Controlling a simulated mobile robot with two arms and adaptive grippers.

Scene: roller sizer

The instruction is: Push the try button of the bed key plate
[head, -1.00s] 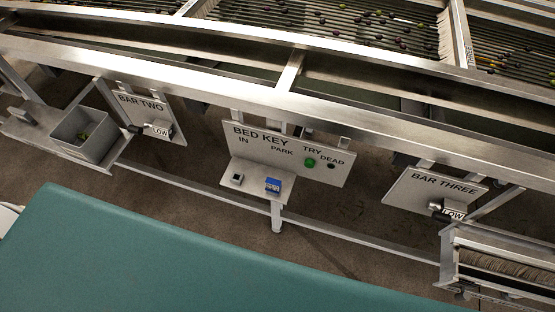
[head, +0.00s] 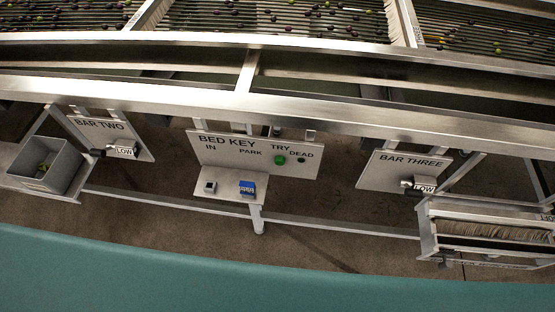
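The try button (head: 280,160) is a green round knob under the word TRY. A shelf (head: 222,190) juts out below the plate. A blue block (head: 247,188) sits on it below PARK, and a small grey piece with a dark top (head: 210,187) sits below IN. Neither of my grippers shows in the head view.
The BAR TWO plate (head: 98,127) and BAR THREE plate (head: 390,165) each carry a LOW tag. A grey bin (head: 52,165) stands left, a brush unit (head: 480,228) right. A metal rail (head: 330,116) runs above the plates. A green surface (head: 200,282) fills the foreground.

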